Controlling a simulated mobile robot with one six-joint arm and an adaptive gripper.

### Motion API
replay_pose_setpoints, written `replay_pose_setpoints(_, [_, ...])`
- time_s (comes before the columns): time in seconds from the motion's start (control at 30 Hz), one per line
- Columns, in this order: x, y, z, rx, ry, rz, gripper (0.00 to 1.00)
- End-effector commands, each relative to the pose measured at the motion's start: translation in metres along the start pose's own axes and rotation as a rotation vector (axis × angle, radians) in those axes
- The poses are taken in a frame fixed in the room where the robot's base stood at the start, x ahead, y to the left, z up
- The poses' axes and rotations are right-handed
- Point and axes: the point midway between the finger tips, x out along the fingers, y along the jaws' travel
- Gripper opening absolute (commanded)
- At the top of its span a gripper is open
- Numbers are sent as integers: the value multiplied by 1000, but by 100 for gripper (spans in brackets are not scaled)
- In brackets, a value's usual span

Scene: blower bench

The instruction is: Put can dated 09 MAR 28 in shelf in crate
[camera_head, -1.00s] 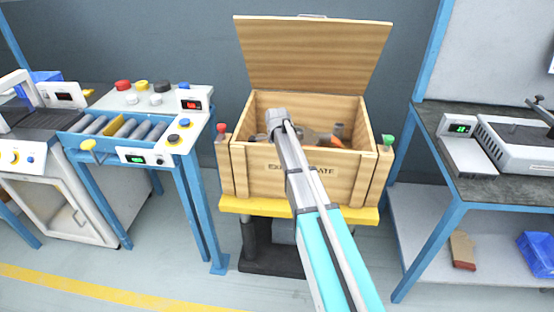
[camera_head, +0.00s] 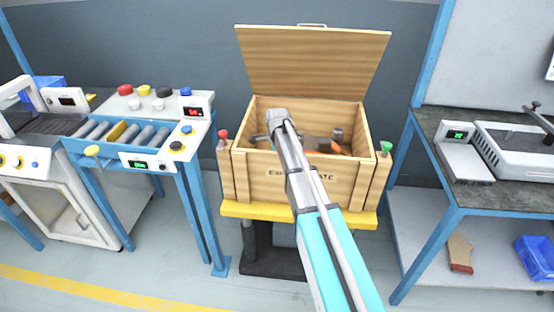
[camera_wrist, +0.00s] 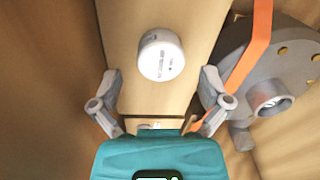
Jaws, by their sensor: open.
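A white can (camera_wrist: 161,56) with small dark print stands on a pale wooden shelf (camera_wrist: 122,30) in the wrist view. The print is too small to read. My gripper (camera_wrist: 160,98) is open, with one finger to the lower left of the can and one to the lower right. The fingers are apart from the can, and nothing is between their tips. The wooden crate (camera_head: 262,192) stands with its lid (camera_head: 312,62) raised in the head view. My arm reaches over its front wall.
A grey metal blower (camera_wrist: 265,75) with an orange strap (camera_wrist: 246,45) lies close to the right finger. Crate walls are near on both sides. A roller bench (camera_head: 150,140) stands left and a dark worktable (camera_head: 470,190) right.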

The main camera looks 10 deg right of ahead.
Motion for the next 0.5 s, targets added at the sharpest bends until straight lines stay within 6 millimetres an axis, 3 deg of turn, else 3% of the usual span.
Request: replay_pose_setpoints(0.5, [-49,0,0,1,0,0,97])
